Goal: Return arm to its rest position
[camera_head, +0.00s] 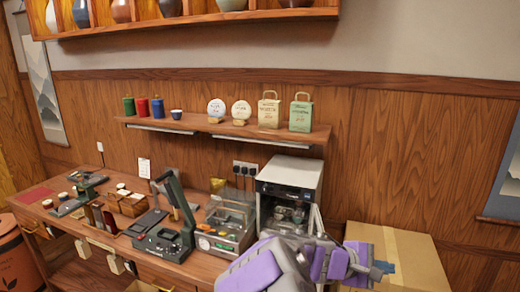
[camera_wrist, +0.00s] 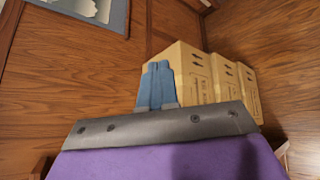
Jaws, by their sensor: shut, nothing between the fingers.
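My gripper (camera_wrist: 156,84) is shut and empty in the wrist view, its two blue fingers side by side. It points toward a group of cardboard boxes (camera_wrist: 228,84) standing against the wood wall. In the head view my purple and grey arm is folded at the bottom centre right, in front of the white cabinet. My gripper (camera_head: 384,267) shows there only as a small blue part in front of a cardboard box (camera_head: 412,262). The lower part of the arm is cut off by the picture's edge.
A wooden counter (camera_head: 180,268) on the left carries a black press (camera_head: 165,238), a metal tray unit (camera_head: 228,222) and small tea items. A white open cabinet (camera_head: 290,175) stands beside my arm. A wall shelf (camera_head: 225,130) holds tins, round cakes and paper bags.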

